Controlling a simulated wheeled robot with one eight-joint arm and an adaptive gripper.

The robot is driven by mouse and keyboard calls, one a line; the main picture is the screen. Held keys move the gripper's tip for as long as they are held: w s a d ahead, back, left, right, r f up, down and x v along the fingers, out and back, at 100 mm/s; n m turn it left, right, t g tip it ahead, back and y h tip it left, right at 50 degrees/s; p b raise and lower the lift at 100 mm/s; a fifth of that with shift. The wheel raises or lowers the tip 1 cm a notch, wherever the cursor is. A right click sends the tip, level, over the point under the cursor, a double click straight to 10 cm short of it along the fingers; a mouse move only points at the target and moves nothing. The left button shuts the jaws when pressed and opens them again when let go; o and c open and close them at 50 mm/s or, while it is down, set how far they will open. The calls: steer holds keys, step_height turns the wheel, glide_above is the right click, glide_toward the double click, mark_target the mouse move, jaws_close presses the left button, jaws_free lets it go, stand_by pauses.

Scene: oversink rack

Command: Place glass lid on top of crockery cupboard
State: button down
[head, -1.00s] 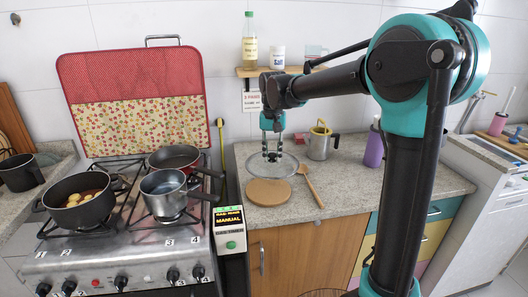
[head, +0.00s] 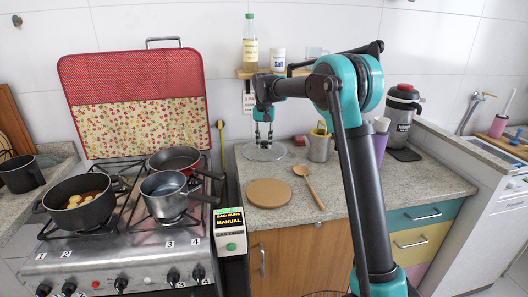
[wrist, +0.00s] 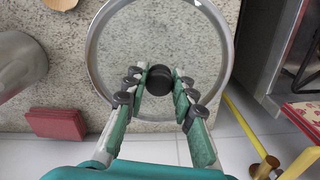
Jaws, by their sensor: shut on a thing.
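The glass lid (head: 264,151) is a clear disc with a metal rim and a black knob. My gripper (head: 263,141) points down and is shut on the knob. In the wrist view, the fingers (wrist: 157,84) close on both sides of the knob, and the lid (wrist: 150,35) fills the upper middle. The lid is level over the back of the grey granite counter, near the tiled wall. I cannot tell whether it touches the counter. The granite top (head: 335,203) lies above a wooden-door cupboard (head: 290,255); I cannot tell if this is the crockery cupboard.
A round wooden board (head: 269,193) and wooden spoon (head: 310,187) lie in front of the lid. A metal mug (head: 320,149) and small red block (head: 300,140) stand to its right. A wall shelf (head: 246,74) holds a bottle and jar. The stove (head: 125,240) is left.

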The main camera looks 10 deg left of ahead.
mark_target(264, 148)
steer(key=shift+w+f, duration=0.15)
steer(key=shift+f, duration=2)
steer(key=shift+f, duration=0.1)
steer(key=c, duration=1.3)
jaws_free()
steer(key=shift+o, duration=0.2)
step_height(264, 148, up, 12)
steer(key=shift+r, duration=0.15)
